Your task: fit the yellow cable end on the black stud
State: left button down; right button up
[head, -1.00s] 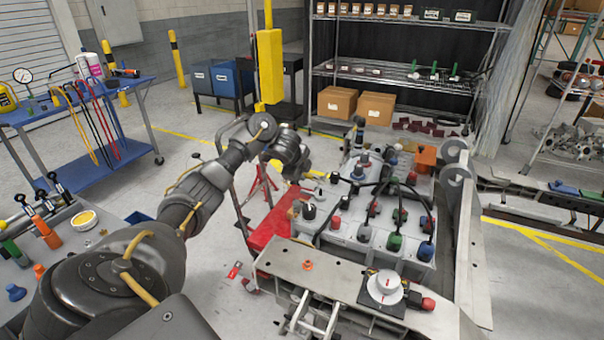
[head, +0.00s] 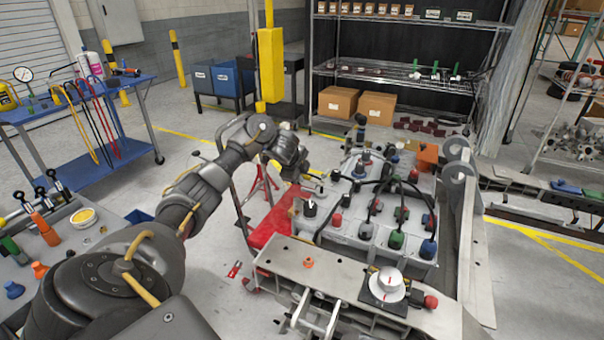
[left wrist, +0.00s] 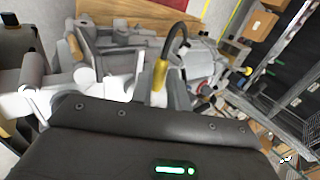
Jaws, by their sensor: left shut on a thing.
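My left gripper (head: 312,192) is at the left edge of the grey chassis block. In the left wrist view my left gripper (left wrist: 160,88) is shut on the yellow cable end (left wrist: 159,76), with a black cable curving up from it. In the head view the yellow end is too small to make out. A black round-topped stud (head: 310,208) stands at the block's near left corner, just below the gripper in the picture; I take it for the black stud. The gap between cable end and stud cannot be judged. My right gripper is not in view.
Several red, green and blue capped posts, including a red one (head: 336,221), stand on the block, with black cables (head: 378,182) arching over them. A steel beam with a white dial (head: 386,285) lies in front. A red stand (head: 270,228) is at the left.

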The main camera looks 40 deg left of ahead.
pick_arm(q)
jog(key=shift+p, duration=0.7)
dwell(0.6)
jog(key=shift+f, duration=0.25)
jog(key=shift+f+b, duration=0.45)
jog(key=shift+f, duration=0.2)
jog(key=shift+f, duration=0.35)
jog(key=shift+f+b, duration=0.5)
jog(key=shift+f, duration=0.15)
jog(key=c, duration=1.3)
grip_release()
